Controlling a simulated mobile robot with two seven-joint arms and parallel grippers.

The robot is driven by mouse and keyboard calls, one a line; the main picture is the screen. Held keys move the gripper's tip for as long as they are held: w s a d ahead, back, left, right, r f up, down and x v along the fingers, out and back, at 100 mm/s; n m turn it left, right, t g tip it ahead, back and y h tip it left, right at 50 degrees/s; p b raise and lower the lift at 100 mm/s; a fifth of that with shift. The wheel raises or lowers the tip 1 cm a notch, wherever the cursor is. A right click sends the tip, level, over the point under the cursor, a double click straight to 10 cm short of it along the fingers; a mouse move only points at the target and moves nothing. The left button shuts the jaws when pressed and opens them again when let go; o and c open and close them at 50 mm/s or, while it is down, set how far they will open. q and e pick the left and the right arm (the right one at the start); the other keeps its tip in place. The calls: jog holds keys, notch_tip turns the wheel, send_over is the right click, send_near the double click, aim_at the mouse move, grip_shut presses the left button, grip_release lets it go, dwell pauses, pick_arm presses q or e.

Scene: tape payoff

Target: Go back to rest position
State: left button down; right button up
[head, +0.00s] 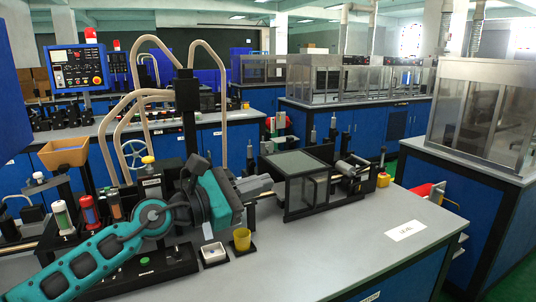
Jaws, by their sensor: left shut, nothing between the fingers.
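My left arm, teal and dark grey, reaches in from the lower left over the workbench (330,240). My left gripper (266,184) is at its end, shut and empty, pointing right. Its tip is close to the left side of a dark-framed box with clear panels (308,190); I cannot tell whether it touches. My arm hides part of the bench and the equipment behind it. My right gripper is not in view.
Red (89,211) and white-green (63,217) cylinders stand at left near an orange bin (64,152). The bench is clear around the white label (406,230).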

pick_arm(q)
jog(key=s+a+f+m+t+y, duration=0.35)
jog(key=a+f+m+y, duration=0.4)
jog(key=m, duration=0.85)
jog(key=s+a+f+m+t+y, duration=0.3)
jog(key=s+a+f+m+y, duration=0.4)
jog(key=m, duration=1)
jog(key=s+a+f+n+g, duration=0.1)
jog(key=s+f+n+g, duration=0.35)
jog(key=s, duration=0.35)
jog(key=s+a+f+n+g+y, duration=0.1)
jog(key=s+a+f+n+g, duration=0.1)
jog(key=s+f+n+g, duration=0.45)
jog(key=s+a+f+n+g, duration=0.15)
jog(key=s+f, duration=0.25)
jog(key=s, duration=0.5)
jog(key=w+d+f+t+h, duration=0.1)
jog(key=w+d+f+t, duration=0.2)
jog(key=w+f+t, duration=0.4)
jog(key=shift+w+f+m+h, duration=0.35)
jog(key=shift+w+f+m, duration=0.15)
jog(key=shift+f, duration=0.4)
